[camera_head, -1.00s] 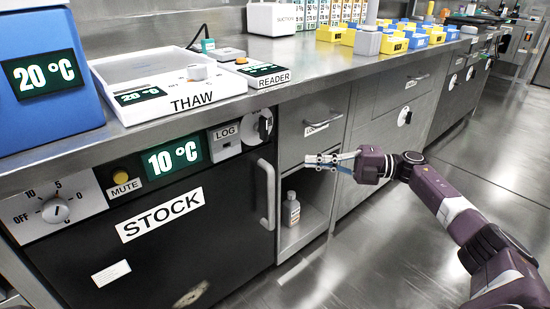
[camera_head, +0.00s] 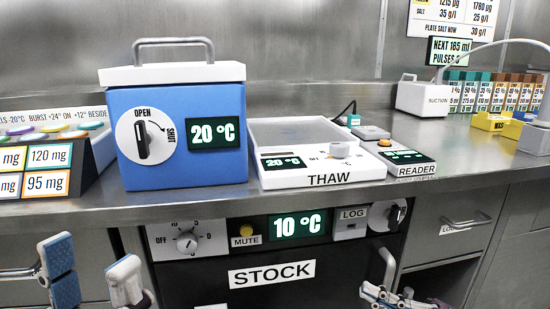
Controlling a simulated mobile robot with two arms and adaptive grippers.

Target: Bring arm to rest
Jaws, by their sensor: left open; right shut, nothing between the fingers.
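My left gripper (camera_head: 90,258) is at the lower left edge of the view, with its two blue-padded fingers apart and nothing between them. It is in front of the counter's lower front, left of the black STOCK unit.
The counter (camera_head: 455,160) holds a blue 20 °C box (camera_head: 180,165), a white THAW tray (camera_head: 315,178), a READER (camera_head: 410,168) and a SUCTION unit (camera_head: 422,97). The STOCK handle (camera_head: 388,268) juts out near my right gripper. A sloped button panel (camera_head: 100,150) stands left.

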